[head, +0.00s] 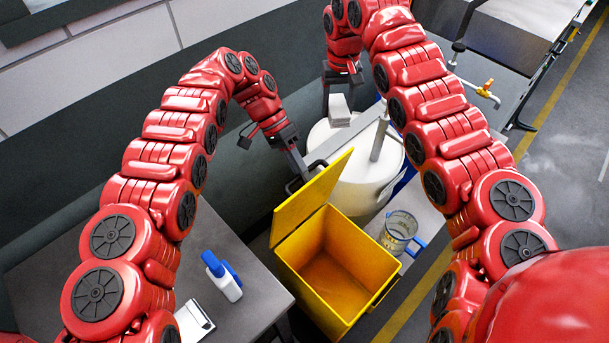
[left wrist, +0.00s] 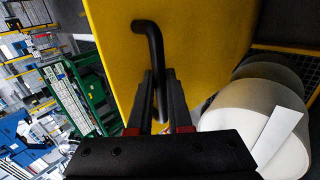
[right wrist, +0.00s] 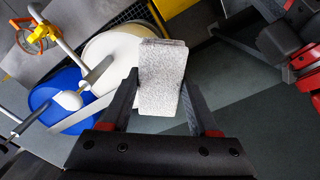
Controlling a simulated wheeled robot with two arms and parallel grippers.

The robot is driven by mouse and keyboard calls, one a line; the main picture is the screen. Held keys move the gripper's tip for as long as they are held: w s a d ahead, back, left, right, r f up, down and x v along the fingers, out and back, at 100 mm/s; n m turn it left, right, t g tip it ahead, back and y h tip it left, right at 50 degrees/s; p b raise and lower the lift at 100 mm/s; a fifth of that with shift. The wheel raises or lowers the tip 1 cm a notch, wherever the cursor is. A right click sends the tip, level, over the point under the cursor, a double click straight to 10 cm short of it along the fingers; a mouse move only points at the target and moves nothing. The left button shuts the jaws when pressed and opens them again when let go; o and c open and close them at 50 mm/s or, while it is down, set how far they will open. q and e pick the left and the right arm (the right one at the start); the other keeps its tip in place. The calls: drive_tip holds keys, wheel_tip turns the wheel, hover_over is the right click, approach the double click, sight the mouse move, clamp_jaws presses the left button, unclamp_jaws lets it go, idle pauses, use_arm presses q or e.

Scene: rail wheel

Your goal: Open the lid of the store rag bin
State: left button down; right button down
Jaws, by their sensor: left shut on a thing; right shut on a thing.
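The yellow rag bin (head: 296,270) stands in the lower middle of the head view, its inside visible and empty-looking. Its yellow lid (head: 312,198) is raised at a steep tilt along the bin's left and back side. My left gripper (head: 297,168) is shut on the black lid handle (left wrist: 152,45), on the lid's outer face. The lid (left wrist: 205,40) fills the upper middle of the left wrist view. My right gripper (head: 340,84) is shut on a folded, whitish-grey rag (right wrist: 162,75), held above the white drum. The rag also shows in the head view (head: 339,110).
A white drum (head: 345,192) with an upright rod stands just behind the bin. A glass jug (head: 398,232) with a blue handle is right of the bin. Open floor lies at right.

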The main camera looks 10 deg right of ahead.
use_arm(q)
drive_tip(key=shift+w+a+f, duration=0.2)
drive_tip(key=shift+w+a, duration=0.15)
drive_tip(key=shift+w, duration=0.1)
drive_tip(key=shift+d, duration=0.1)
drive_tip(key=c, duration=1.2)
unclamp_jaws()
drive_tip(key=shift+o, duration=0.2)
drive_tip(key=shift+w+r, duration=0.1)
drive_tip(key=shift+d, duration=0.1)
drive_tip(key=shift+d, duration=0.1)
